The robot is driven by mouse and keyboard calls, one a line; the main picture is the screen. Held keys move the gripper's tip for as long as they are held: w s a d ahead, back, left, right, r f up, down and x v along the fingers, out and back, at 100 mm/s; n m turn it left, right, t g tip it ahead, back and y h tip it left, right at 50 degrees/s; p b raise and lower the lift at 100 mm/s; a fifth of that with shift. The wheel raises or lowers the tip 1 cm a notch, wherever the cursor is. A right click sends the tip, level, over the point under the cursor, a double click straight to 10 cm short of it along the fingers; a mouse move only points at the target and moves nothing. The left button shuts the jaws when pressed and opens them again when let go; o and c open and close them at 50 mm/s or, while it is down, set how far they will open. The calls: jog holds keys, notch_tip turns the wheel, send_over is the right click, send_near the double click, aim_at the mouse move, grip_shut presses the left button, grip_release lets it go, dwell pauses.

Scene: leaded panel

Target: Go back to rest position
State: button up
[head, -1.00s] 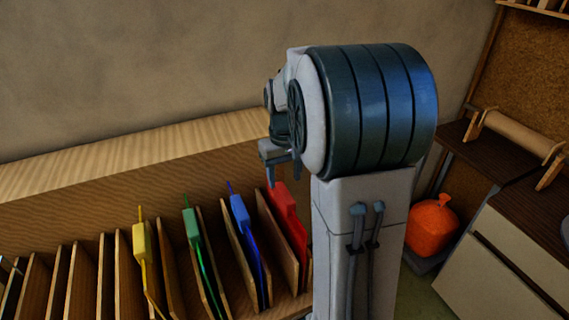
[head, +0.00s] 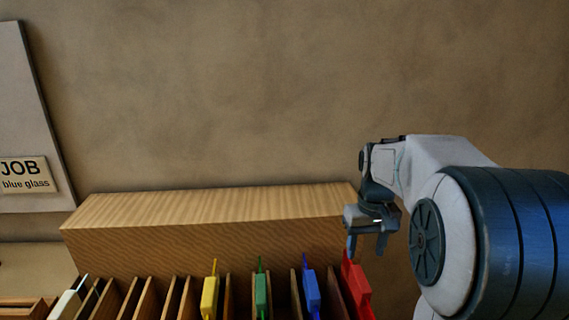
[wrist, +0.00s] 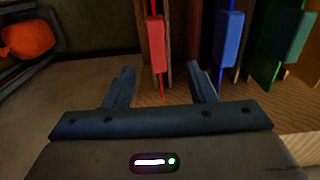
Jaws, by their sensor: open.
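My gripper (head: 367,238) hangs fingers down at the right of the head view, just above and beside the red-tagged piece (head: 356,285) in the rack. In the wrist view my gripper (wrist: 160,85) is open, its two fingers apart with nothing held between them. The red tag (wrist: 156,45) shows beyond the gap between the fingers. Whether a finger touches it, I cannot tell. The blue tag (head: 312,292), green tag (head: 262,295) and yellow tag (head: 209,297) stand in slots to the left.
The wooden rack (head: 210,215) has upright dividers and a flat top behind the tags. A white tag (head: 66,303) stands at its left end. A board with a sign reading "JOB blue glass" (head: 25,174) is on the left. An orange sack (wrist: 28,38) lies in the wrist view's corner.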

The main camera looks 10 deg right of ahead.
jog(key=s+a+f+t, duration=0.1)
jog(key=s+a, duration=0.3)
jog(key=s, duration=0.5)
jog(key=s+a+f+t, duration=0.1)
jog(key=s+a+t, duration=0.1)
jog(key=s+a, duration=0.3)
jog(key=s, duration=0.3)
jog(key=shift+s, duration=0.35)
